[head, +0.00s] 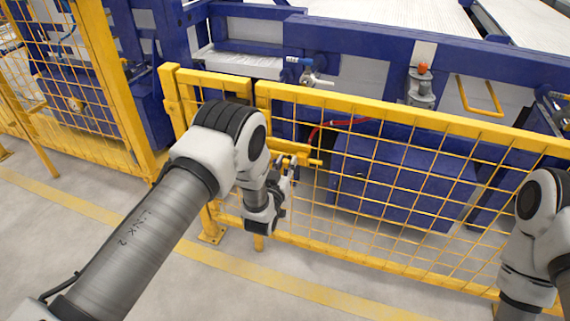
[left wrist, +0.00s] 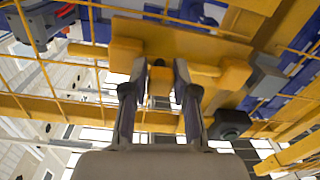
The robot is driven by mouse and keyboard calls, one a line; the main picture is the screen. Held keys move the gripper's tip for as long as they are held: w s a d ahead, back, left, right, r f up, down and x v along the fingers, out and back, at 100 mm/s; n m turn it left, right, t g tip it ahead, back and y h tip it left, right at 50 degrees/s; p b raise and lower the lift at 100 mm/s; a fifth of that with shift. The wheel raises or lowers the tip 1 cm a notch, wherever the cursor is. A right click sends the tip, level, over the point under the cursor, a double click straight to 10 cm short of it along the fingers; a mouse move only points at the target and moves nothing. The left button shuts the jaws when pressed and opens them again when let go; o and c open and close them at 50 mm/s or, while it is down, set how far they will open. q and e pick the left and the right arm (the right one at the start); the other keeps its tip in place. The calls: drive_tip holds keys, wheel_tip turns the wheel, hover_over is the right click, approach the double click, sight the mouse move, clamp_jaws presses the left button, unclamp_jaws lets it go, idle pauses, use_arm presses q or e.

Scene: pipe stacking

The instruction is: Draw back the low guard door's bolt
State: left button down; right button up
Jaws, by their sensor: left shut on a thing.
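The low yellow mesh guard door (head: 400,122) stands in front of the blue machine in the head view. Its yellow bolt (head: 314,161) lies level near the gate's left end, partly hidden by my gripper. My left gripper (head: 291,172) reaches it from the front. In the left wrist view the fingers (left wrist: 160,92) are closed on either side of the bolt's small yellow handle (left wrist: 160,81). The bolt bar (left wrist: 88,50) runs sideways behind the fingers, through yellow blocks. My right arm shows at the right edge of the head view; its gripper is not visible.
A taller yellow mesh fence (head: 88,75) stands at the left. The floor in front has a yellow line and is clear.

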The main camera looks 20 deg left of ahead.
use_arm(q)
drive_tip(key=c, duration=1.2)
unclamp_jaws()
drive_tip(key=shift+d, duration=0.15)
drive_tip(key=shift+c, duration=0.2)
drive_tip(key=o, duration=0.4)
drive_tip(key=shift+d, duration=0.25)
drive_tip(key=shift+c, duration=0.2)
drive_tip(key=shift+a, duration=0.15)
drive_tip(key=shift+s, duration=0.2)
drive_tip(key=s, duration=1.1)
drive_tip(key=shift+s, duration=0.25)
